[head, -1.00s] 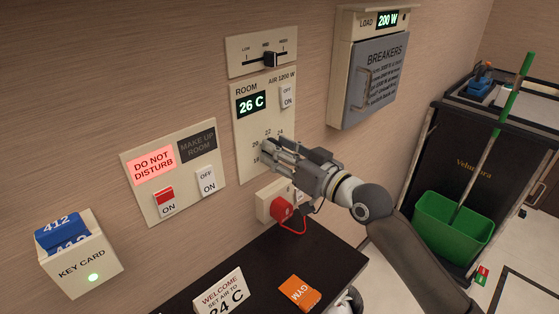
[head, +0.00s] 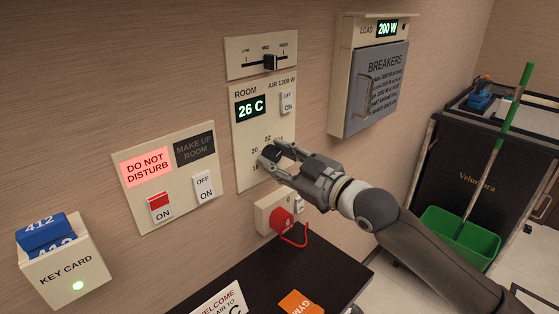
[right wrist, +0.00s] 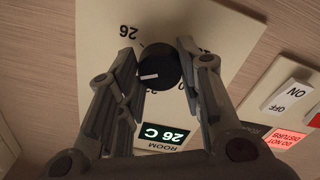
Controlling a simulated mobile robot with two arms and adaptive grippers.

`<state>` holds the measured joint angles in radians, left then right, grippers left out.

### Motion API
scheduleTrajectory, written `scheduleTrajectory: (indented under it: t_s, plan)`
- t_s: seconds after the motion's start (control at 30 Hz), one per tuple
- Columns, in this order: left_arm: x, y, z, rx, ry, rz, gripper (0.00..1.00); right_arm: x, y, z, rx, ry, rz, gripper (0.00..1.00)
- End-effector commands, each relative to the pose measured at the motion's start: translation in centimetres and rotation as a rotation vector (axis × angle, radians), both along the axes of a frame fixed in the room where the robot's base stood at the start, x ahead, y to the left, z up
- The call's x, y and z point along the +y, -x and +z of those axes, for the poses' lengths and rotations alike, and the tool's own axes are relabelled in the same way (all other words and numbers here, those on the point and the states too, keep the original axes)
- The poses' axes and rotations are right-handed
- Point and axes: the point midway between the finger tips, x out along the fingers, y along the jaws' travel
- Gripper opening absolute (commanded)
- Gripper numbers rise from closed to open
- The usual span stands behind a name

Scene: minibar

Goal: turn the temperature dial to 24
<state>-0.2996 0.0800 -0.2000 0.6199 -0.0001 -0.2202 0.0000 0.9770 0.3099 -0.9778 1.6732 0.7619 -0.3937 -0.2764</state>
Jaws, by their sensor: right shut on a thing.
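The temperature dial (head: 270,153) is a black round knob on the cream ROOM panel (head: 250,133), partly covered by my right gripper in the head view. My right gripper (head: 273,158) is at the dial, with its fingers shut on it from either side. In the right wrist view the dial (right wrist: 158,66) sits between the two fingertips (right wrist: 160,52), and a short white mark shows on its face. Some of the scale numbers are hidden. The room display (head: 250,107) reads 26 C. My left gripper is not in view.
A slider panel (head: 261,52) is above and a breaker box (head: 376,85) to the right. A red plug (head: 281,220) with a cord is just below the gripper. A switch panel (head: 168,176) and key card holder (head: 65,268) are left. An orange card (head: 299,303) lies on the dark counter.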

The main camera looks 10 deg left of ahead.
Motion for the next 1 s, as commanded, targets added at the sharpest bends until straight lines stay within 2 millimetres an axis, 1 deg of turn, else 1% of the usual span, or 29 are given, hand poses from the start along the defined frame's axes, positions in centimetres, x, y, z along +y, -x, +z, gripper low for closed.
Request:
scheduleTrajectory:
  t_s: [0.53,0.57,0.7,1.0]
  plan:
    - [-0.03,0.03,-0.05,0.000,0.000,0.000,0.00,-0.01,-0.02,-0.18,-0.017,0.016,-0.001,0.10]
    - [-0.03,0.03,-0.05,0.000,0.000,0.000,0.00,-0.01,-0.02,-0.18,-0.017,0.016,-0.001,0.38]
    - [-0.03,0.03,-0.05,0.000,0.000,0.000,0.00,-0.01,-0.02,-0.14,-0.017,0.015,-0.001,0.56]
    - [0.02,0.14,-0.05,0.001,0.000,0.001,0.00,-0.02,0.01,-0.05,-0.018,0.013,0.000,0.57]
